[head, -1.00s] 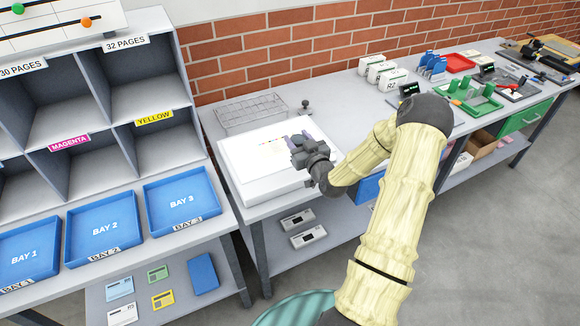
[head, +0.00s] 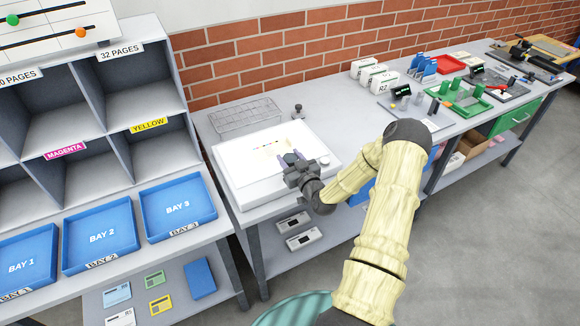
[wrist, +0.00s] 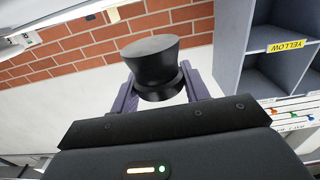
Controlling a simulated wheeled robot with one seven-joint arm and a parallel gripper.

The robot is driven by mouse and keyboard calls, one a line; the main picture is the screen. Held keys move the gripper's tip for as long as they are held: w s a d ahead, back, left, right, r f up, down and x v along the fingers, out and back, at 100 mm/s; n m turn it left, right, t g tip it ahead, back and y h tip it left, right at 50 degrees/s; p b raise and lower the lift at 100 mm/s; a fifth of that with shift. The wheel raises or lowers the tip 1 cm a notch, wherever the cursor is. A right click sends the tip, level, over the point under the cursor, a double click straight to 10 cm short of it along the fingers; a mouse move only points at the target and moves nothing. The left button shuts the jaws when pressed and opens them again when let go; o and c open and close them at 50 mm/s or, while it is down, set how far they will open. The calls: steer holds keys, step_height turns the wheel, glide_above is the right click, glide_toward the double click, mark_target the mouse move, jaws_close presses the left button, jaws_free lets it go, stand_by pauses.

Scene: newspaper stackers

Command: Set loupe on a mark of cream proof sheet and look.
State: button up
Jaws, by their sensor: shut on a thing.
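The black loupe (wrist: 158,62) is held between the purple fingers of my gripper (wrist: 160,92) in the wrist view. In the head view my gripper (head: 291,158) is over the right part of the cream proof sheet (head: 240,162), just right of its coloured marks (head: 268,150). The sheet lies on a white light table (head: 262,194). In the head view the loupe is hard to make out between the fingers. I cannot tell whether it touches the sheet.
A wire rack (head: 245,114) and a small dark knobbed object (head: 298,110) stand behind the light table. A round grey knob (head: 323,161) sits at its right edge. Blue bay trays (head: 178,208) are at left. White boxes (head: 375,75) stand farther right.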

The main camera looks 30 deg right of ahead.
steer(key=shift+f+p, duration=0.5)
steer(key=shift+f, duration=1.6)
steer(key=shift+f, duration=0.1)
steer(key=o, duration=1)
steer(key=shift+s, duration=0.35)
steer(key=s+b, duration=0.3)
steer(key=s, duration=0.8)
steer(key=shift+s+d, duration=0.15)
steer(key=shift+s, duration=0.05)
